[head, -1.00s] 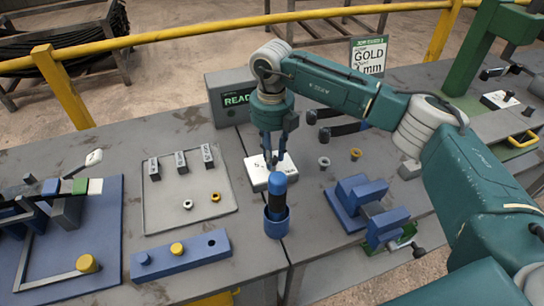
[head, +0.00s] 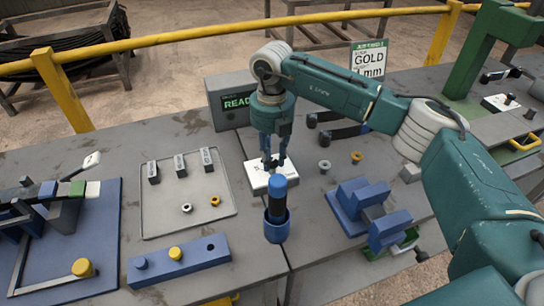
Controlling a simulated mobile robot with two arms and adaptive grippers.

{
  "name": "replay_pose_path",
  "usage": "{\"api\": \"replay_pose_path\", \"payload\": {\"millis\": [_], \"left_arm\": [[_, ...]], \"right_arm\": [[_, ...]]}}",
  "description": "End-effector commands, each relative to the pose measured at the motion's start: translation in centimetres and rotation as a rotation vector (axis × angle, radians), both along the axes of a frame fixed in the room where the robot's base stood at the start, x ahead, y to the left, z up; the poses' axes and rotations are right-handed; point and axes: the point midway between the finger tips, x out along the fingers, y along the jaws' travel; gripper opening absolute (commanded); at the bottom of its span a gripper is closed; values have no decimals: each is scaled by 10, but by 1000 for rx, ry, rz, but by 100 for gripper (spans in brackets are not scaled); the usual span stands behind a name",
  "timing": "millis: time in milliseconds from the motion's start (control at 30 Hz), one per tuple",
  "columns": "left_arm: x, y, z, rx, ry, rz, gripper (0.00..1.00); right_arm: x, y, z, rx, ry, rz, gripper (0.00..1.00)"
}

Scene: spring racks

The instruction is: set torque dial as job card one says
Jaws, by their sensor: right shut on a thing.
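A white dial box (head: 256,180) sits on the bench in the middle. My right gripper (head: 273,167) points straight down over the box, shut on its small knob. The knob is mostly hidden by the fingers, so its setting cannot be read. A blue-handled tool (head: 277,188) stands in a blue cup just in front and partly covers the box. My left gripper is not in view.
A grey display (head: 238,101) reading "READ…" stands behind the box. A grey tray (head: 160,222) with three labelled blocks and two rings lies left. A blue block fixture (head: 352,200) and two loose rings are right. A blue bar (head: 205,252) lies in front.

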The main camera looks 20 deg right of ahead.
Motion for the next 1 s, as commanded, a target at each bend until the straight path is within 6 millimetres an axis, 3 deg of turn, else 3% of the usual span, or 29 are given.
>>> {"api": "replay_pose_path", "payload": {"millis": [100,133,233,500,633,1000], "left_arm": [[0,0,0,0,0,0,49],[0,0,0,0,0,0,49],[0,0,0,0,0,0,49],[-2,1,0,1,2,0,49],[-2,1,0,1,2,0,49],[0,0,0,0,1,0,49]], "right_arm": [[3,-1,3,1,-9,-3,0],[3,-1,3,1,-9,-3,28],[2,-1,3,1,-7,-2,45],[1,0,2,1,-4,0,45],[2,0,10,1,-5,0,45],[2,0,85,1,-7,-1,45]]}}
